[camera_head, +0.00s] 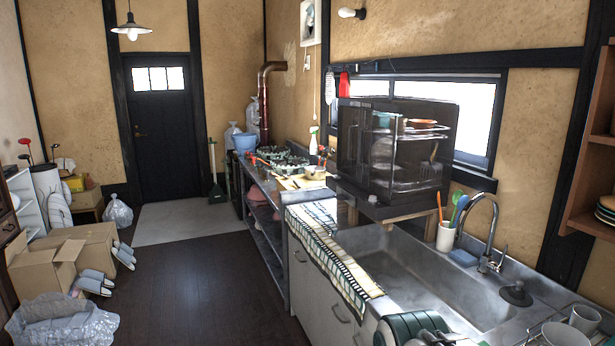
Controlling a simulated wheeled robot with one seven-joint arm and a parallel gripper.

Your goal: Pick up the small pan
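What looks like the small pan (315,173) is a small metal vessel on the far counter, beside a light wooden board (290,183) and left of the dark dish cabinet. It is small in the view, and I cannot make out its handle clearly. My gripper is not in view, so I cannot see where it is relative to the pan.
A dark dish cabinet (352,150) stands right of the pan. Nearer are a steel sink (430,275) with a curved faucet (490,215) and a draped striped cloth (330,250). Cardboard boxes (85,245) and slippers lie at left. Dark floor (205,275) between is clear.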

